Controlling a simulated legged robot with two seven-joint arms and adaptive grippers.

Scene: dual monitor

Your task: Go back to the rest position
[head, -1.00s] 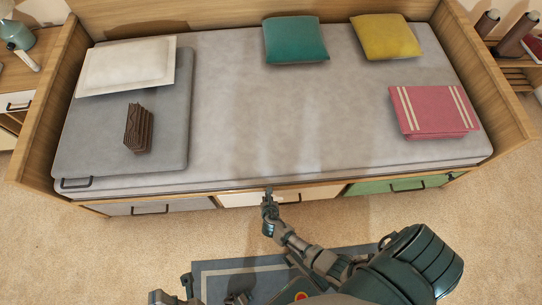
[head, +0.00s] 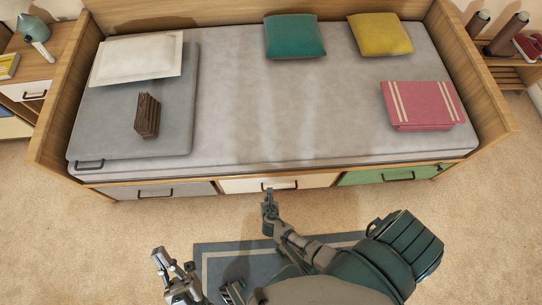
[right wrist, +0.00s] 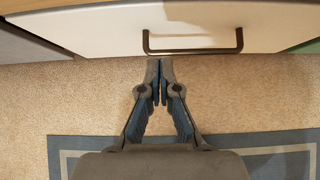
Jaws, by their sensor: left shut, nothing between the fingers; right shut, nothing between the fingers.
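My right gripper (head: 268,196) points at the front of the bed (head: 300,110), by the white middle drawer (head: 240,186). In the right wrist view its fingertips (right wrist: 160,68) meet and hold nothing. They show just below the white drawer front (right wrist: 90,30) and its dark handle (right wrist: 193,50), apart from the handle. My left gripper (head: 168,262) is at the lower left in the head view, over the floor. It is shut and empty, clear of the bed.
Grey (head: 150,190) and green (head: 375,177) drawers flank the white one and look shut. The bed holds a white pillow (head: 137,58), brown folded item (head: 147,115), teal cushion (head: 294,36), yellow cushion (head: 380,34) and pink blanket (head: 422,105). A blue rug (head: 225,258) lies in front.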

